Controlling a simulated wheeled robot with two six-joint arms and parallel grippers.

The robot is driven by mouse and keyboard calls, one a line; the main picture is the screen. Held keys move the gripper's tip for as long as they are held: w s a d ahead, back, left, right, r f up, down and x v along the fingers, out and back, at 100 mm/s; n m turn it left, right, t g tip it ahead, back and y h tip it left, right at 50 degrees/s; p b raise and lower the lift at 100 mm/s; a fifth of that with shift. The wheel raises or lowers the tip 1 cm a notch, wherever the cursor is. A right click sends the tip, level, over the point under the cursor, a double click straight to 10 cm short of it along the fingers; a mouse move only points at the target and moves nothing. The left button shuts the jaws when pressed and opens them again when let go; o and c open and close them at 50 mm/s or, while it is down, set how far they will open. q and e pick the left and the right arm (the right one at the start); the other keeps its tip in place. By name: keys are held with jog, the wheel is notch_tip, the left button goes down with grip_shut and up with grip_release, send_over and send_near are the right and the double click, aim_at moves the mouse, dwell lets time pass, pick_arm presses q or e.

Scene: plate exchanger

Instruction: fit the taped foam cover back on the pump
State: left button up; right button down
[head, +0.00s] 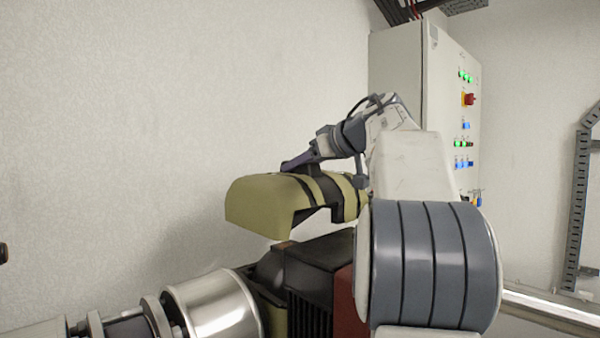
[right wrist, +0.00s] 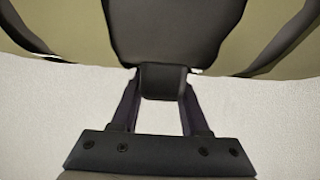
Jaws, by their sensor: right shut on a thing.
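The foam cover (head: 258,203) is olive with black tape bands and an arched, hollow shape. It hangs in the air above the pump (head: 305,270), apart from it. My right gripper (head: 292,164) is shut on the cover's dark top part; in the right wrist view the two fingers (right wrist: 160,88) close on a dark tab of the cover (right wrist: 232,32). The pump is black and finned, with a red part at its right. My right arm hides part of the cover and the pump's right side. My left gripper is out of view.
A shiny metal pipe (head: 215,303) runs to the pump from the lower left. A grey control cabinet (head: 397,60) with lit buttons stands behind my right arm. Another pipe (head: 550,308) lies at lower right. The wall behind is bare, with free space left of the cover.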

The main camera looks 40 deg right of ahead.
jog(key=shift+r, duration=0.25)
jog(key=shift+f, duration=0.25)
jog(key=shift+f+b, duration=0.85)
jog(key=shift+f, duration=0.2)
jog(key=shift+f, duration=0.15)
jog(key=shift+f+b, duration=0.65)
jog(key=shift+f, duration=0.15)
notch_tip(320, 180, down, 4)
jog(key=shift+r, duration=0.2)
jog(key=shift+f, duration=0.25)
